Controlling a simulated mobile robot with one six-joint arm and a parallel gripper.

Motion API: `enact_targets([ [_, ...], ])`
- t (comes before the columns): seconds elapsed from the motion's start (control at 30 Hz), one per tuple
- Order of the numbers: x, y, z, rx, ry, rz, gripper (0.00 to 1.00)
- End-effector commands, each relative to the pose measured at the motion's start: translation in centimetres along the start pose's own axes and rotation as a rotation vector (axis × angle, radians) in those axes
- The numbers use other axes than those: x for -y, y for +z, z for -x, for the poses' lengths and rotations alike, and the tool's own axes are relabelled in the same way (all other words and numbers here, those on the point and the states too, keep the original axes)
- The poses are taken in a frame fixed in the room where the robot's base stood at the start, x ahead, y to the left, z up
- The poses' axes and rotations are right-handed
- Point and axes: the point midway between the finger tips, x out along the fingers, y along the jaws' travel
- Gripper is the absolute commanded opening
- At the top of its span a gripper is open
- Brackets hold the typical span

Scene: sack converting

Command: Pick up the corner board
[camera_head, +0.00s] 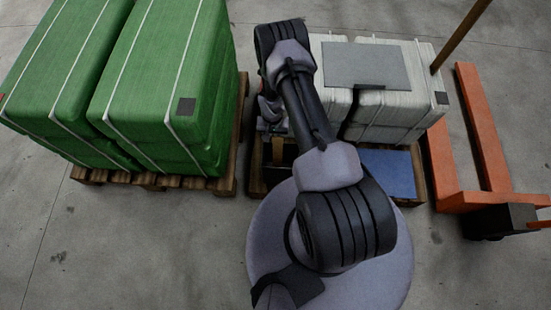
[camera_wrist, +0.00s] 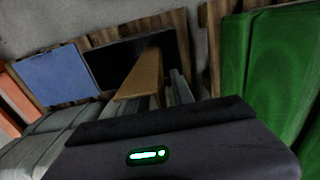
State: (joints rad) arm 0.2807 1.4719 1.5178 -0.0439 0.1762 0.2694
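A tan-brown board (camera_wrist: 143,78), which looks like the corner board, stands out long and narrow in the middle of the wrist view, just beyond my gripper's dark housing. A small tan piece (camera_head: 278,150) shows left of my arm in the head view, by the pallet with pale sacks; it may be the same board. My gripper is mostly hidden behind my arm in the head view. In the wrist view a grey finger-like part (camera_wrist: 181,88) lies close beside the board's right side. I cannot tell whether it touches the board or whether the fingers are closed.
Pale sacks (camera_head: 400,100) with a grey sheet (camera_head: 365,65) on top sit on a wooden pallet. A blue panel (camera_head: 388,172) lies at its near side. Green sacks (camera_head: 150,90) stand left. An orange pallet jack (camera_head: 485,140) and a slanting brown pole (camera_head: 462,35) are right.

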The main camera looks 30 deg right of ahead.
Motion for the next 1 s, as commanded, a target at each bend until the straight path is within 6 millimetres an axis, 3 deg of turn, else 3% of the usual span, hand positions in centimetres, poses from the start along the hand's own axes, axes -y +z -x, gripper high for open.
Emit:
enact_targets([
  [0.03,0.01,0.00,-0.93,0.000,0.000,0.000,0.29],
  [0.23,0.03,-0.03,-0.71,-0.001,0.000,0.000,0.27],
  [0.37,0.03,-0.02,-0.70,-0.001,0.000,0.000,0.02],
  [0.4,0.03,-0.02,-0.70,-0.001,0.000,0.000,0.00],
  [1.0,0.04,-0.02,-0.69,-0.001,0.000,0.000,0.00],
])
